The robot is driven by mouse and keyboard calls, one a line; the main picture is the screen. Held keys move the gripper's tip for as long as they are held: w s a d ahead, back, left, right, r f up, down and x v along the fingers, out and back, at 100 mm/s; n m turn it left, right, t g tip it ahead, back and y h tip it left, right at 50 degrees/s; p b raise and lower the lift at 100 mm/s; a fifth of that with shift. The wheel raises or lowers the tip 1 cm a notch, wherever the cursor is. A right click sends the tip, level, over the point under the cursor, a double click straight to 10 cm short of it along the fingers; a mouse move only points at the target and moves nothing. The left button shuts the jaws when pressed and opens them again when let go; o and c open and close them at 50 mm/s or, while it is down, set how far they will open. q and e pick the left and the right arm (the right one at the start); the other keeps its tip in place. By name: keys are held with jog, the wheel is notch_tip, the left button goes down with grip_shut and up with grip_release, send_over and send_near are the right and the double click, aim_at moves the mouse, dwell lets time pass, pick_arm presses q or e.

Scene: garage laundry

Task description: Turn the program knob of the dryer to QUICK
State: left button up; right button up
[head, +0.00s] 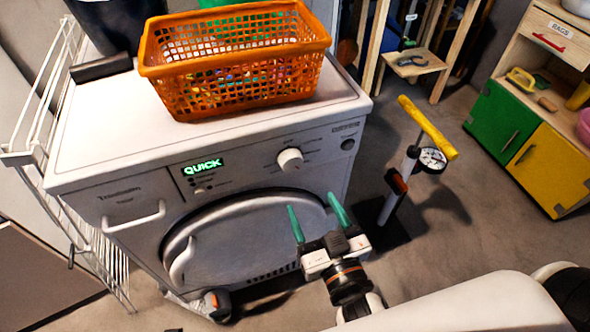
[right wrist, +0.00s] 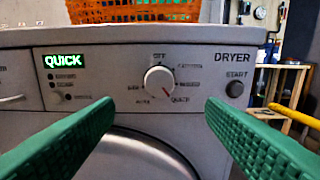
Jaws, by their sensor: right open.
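The white dryer (head: 130,190) fills the middle of the head view, with its round door below the panel. Its white program knob (head: 290,160) is on the panel; in the right wrist view the knob (right wrist: 159,80) is centred, with a label ring around it. The QUICK label (right wrist: 180,99) is at the knob's lower right. The green display (head: 203,166) reads QUICK. My right gripper (head: 313,203) is open and empty, with green fingers, in front of the panel and apart from the knob. In the right wrist view its fingers lie either side below the knob.
An orange basket (head: 235,75) stands on the dryer top. The START button (right wrist: 234,88) is right of the knob. A yellow-handled pump (head: 428,130) stands right of the dryer, a white wire rack (head: 45,120) left. Green and yellow cabinets (head: 545,165) are farther right.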

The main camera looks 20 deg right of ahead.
aim_at(293, 166)
jog(key=w, duration=0.8)
jog(key=shift+w+a+r+p, duration=0.1)
jog(key=shift+w+a+p, duration=0.15)
jog(key=shift+p, duration=0.1)
jog(key=shift+w, duration=0.75)
pick_arm(q)
jog(key=f, duration=0.3)
jog(key=shift+s, duration=0.4)
pick_arm(e)
jog(key=c, duration=1)
pick_arm(q)
jog(key=shift+w+r, duration=0.2)
pick_arm(e)
jog(key=shift+m+p, duration=0.3)
jog(key=shift+m, duration=0.5)
pick_arm(q)
jog(key=shift+s+f, duration=0.25)
jog(key=shift+f, duration=0.25)
jog(key=shift+s+f, duration=0.25)
jog(key=shift+f, duration=0.25)
jog(key=shift+a, duration=0.1)
